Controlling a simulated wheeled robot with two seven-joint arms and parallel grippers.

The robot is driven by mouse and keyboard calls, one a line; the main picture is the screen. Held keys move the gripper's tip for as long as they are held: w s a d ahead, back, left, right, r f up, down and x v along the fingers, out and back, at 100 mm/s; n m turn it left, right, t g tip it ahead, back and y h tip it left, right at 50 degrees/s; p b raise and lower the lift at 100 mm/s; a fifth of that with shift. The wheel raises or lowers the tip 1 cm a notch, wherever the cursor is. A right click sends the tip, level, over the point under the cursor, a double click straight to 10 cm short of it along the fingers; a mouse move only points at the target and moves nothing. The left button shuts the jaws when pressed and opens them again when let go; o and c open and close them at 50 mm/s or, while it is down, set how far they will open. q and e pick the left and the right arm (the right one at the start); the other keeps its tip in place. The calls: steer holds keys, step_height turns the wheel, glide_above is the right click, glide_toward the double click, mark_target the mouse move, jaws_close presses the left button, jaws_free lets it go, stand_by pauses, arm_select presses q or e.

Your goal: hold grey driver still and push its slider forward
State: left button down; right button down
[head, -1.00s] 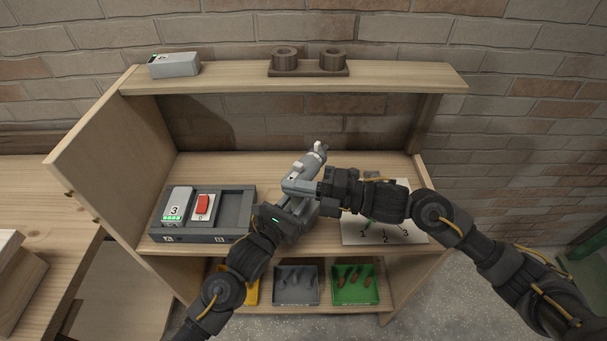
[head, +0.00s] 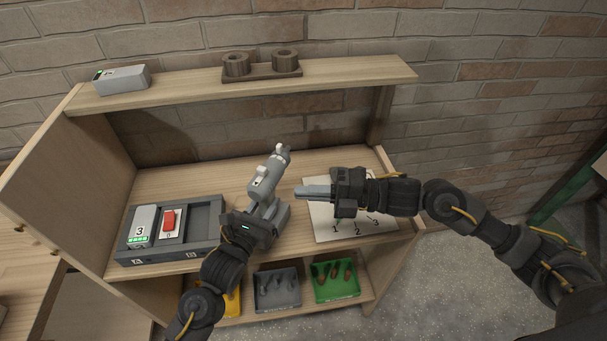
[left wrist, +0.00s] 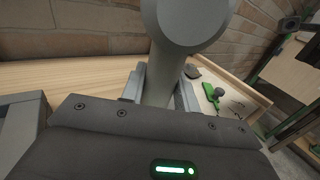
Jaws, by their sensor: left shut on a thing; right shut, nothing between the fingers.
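The grey driver (head: 263,182) stands on the middle shelf with its barrel tilted up toward the back. A small white slider (head: 261,169) shows on top of the barrel. My left gripper (head: 262,217) is shut on the driver's handle; the left wrist view shows the grey handle (left wrist: 163,85) between the fingers. My right gripper (head: 302,191) is shut and empty, pointing left, to the right of the driver and apart from it. The fingers hide part of the handle.
A grey dock (head: 215,213) holds a battery marked 3 (head: 143,222) and a red switch (head: 169,220). A numbered white sheet (head: 322,228) lies under my right gripper. Bins, grey (head: 277,289) and green (head: 337,280), sit below. A grey block (head: 122,80) and brown holder (head: 262,70) sit on top.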

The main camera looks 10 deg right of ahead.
arm_select(q)
steer(key=c, duration=1)
jaws_free()
steer(key=shift+o, duration=0.2)
steer(key=shift+s, duration=0.1)
